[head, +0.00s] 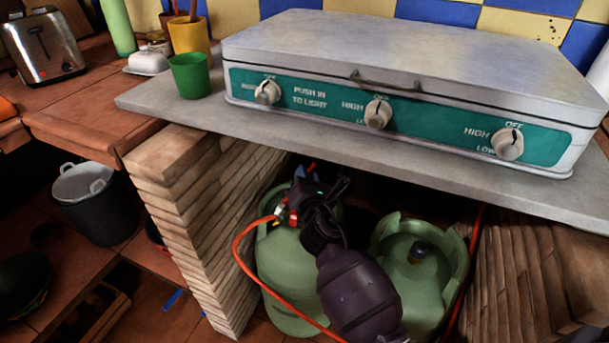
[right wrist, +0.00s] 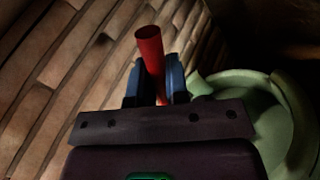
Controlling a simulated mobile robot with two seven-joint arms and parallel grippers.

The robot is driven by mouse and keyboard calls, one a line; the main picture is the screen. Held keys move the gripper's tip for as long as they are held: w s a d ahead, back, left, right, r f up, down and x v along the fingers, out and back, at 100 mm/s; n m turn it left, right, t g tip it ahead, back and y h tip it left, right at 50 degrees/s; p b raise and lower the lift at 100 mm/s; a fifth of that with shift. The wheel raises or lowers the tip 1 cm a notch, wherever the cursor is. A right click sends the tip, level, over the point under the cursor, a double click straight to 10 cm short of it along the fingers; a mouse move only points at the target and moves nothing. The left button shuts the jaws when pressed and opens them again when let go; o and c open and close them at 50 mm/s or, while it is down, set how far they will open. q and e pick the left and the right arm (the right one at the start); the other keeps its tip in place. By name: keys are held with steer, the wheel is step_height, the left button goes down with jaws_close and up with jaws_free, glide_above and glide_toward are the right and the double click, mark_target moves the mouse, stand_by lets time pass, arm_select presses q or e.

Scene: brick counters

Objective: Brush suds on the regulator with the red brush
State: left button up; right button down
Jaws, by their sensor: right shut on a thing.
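My right gripper (head: 303,181) reaches into the space under the counter, over the top of the left green gas cylinder (head: 283,262). It is shut on the red brush; a red cylindrical end of the brush (right wrist: 149,48) sticks up between the blue fingers (right wrist: 154,85) in the right wrist view. The bristles are hidden. The regulator (head: 281,211) shows as small red, yellow and pale parts on top of the left cylinder, beside my gripper and partly hidden by it. I cannot tell whether the brush touches it. No suds can be made out. My left gripper is not in view.
An orange hose (head: 237,250) loops out from the regulator. A second green cylinder (head: 440,262) stands at the right. A brick pillar (head: 205,215) and a brick wall (head: 545,275) bound the space. The counter slab (head: 400,160) with the stove (head: 410,70) hangs over it.

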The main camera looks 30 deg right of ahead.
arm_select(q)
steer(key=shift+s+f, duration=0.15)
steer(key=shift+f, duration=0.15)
arm_select(e)
steer(key=shift+s+d+f, duration=0.15)
steer(key=shift+d+f, duration=0.05)
steer(key=shift+f, duration=0.3)
steer(key=shift+s+d+f, duration=0.15)
steer(key=shift+d+f, duration=0.05)
steer(key=shift+f, duration=0.25)
arm_select(q)
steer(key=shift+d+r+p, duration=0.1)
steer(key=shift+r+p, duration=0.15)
steer(key=shift+p, duration=0.05)
arm_select(e)
steer(key=shift+w+r, duration=0.2)
steer(key=shift+r, duration=0.15)
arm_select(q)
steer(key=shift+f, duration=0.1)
arm_select(e)
steer(key=shift+r, duration=0.1)
